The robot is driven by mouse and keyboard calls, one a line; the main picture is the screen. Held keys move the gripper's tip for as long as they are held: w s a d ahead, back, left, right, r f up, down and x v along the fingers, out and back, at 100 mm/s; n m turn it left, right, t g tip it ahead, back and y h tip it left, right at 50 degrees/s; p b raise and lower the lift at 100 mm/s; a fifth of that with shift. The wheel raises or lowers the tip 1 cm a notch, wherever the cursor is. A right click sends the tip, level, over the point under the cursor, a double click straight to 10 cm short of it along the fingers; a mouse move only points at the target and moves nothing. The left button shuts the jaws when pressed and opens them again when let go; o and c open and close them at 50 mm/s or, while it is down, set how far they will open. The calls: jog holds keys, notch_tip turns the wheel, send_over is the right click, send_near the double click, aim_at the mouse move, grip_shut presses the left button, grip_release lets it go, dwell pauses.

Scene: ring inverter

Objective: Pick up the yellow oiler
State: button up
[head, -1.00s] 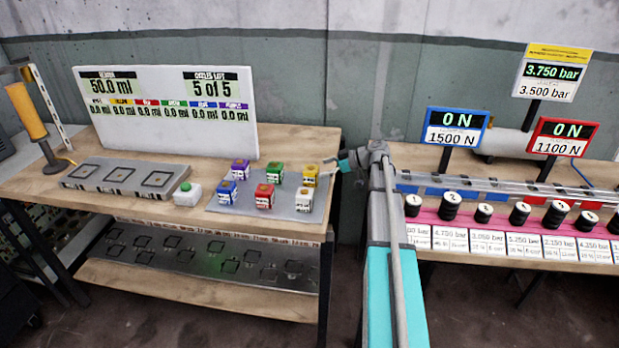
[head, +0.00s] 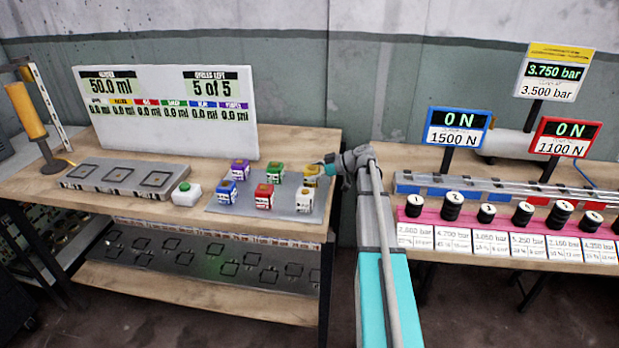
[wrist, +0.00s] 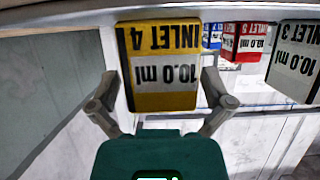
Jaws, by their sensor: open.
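The yellow oiler (head: 311,171) stands at the back right of the grey tray (head: 246,206) on the left bench. In the wrist view the yellow oiler (wrist: 163,66) appears upside down, with a white label reading "INLET 4" and "10.0 ml". My gripper (head: 328,168) is at the oiler's right side in the head view. In the wrist view my gripper (wrist: 160,92) is open, with one finger on each side of the oiler. I cannot tell whether the fingers touch it.
Green (head: 275,173), purple (head: 240,170), blue (head: 226,192), red (head: 264,197) and white (head: 304,200) oilers share the tray. A green button box (head: 186,194) and a slotted grey block (head: 118,178) are left of it. A white display board (head: 165,112) stands behind.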

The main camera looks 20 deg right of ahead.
jog(key=c, duration=1.1)
jog(key=shift+c, duration=0.2)
jog(key=shift+r, duration=0.1)
notch_tip(320, 180, up, 3)
jog(key=p, duration=0.2)
jog(key=shift+f+p, duration=0.2)
jog(key=shift+p, duration=0.15)
jog(key=s+a+r+p, duration=0.7)
jog(key=a+r+p, duration=0.3)
jog(key=a, duration=0.2)
jog(key=shift+r, duration=0.15)
